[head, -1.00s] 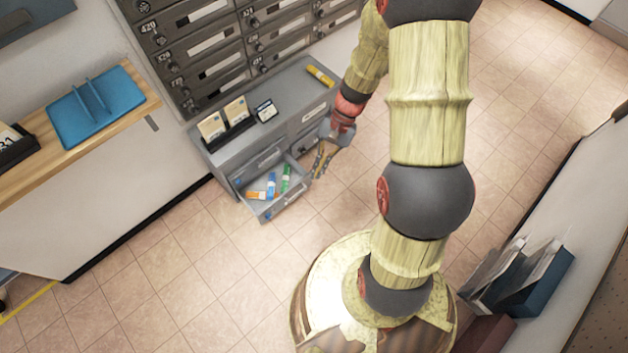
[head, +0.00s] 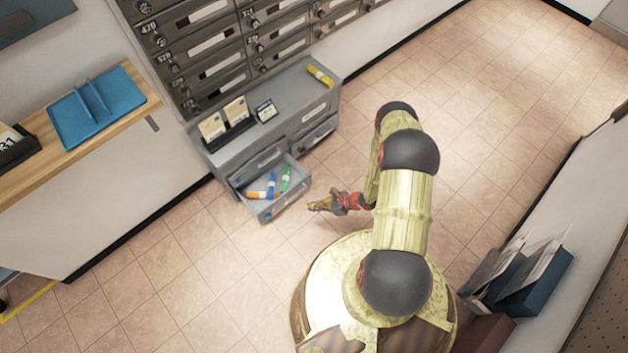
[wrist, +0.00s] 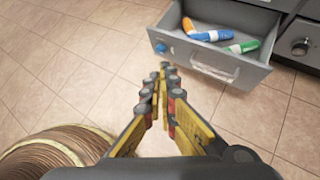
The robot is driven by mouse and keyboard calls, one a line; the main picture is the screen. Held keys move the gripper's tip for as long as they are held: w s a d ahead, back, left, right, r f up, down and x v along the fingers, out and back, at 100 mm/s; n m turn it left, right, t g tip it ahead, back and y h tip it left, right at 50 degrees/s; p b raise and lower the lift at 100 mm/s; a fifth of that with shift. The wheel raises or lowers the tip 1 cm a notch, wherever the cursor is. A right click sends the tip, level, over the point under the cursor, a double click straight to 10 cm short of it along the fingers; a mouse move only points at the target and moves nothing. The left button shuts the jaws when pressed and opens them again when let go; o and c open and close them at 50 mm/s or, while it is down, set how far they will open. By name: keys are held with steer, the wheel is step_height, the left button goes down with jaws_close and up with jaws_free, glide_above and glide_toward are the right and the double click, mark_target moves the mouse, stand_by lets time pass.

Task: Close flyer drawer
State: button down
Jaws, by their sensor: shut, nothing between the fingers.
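The flyer drawer (head: 283,205) is the lower left drawer of a grey cabinet (head: 228,157). It is pulled out and holds rolled flyers in orange, blue and green. In the wrist view the drawer front (wrist: 208,63), with its handle and a blue knob, is at the top right. My gripper (head: 313,207) is shut and empty, a short way to the right of the drawer front in the head view and apart from it. The fingertips also show in the wrist view (wrist: 165,68), in front of and below the drawer front.
Other drawers of the cabinet (head: 318,135) look shut. Card holders (head: 227,122) and a yellow roll (head: 320,75) are on its top. A wooden counter (head: 60,125) is at the left, and a dark rack (head: 535,285) at the right. The tiled floor around the drawer is clear.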

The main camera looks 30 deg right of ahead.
steer(key=w+d+f+m+t+h, duration=0.1)
steer(key=d+f+m+h, duration=0.1)
steer(key=d+f+m, duration=0.3)
steer(key=t+h+b, duration=0.2)
steer(key=h+b, duration=0.2)
steer(key=b, duration=0.2)
glide_toward(309, 178)
steer(key=shift+m, duration=0.3)
steer(key=shift+x, duration=2.3)
steer(key=shift+w+r, duration=0.1)
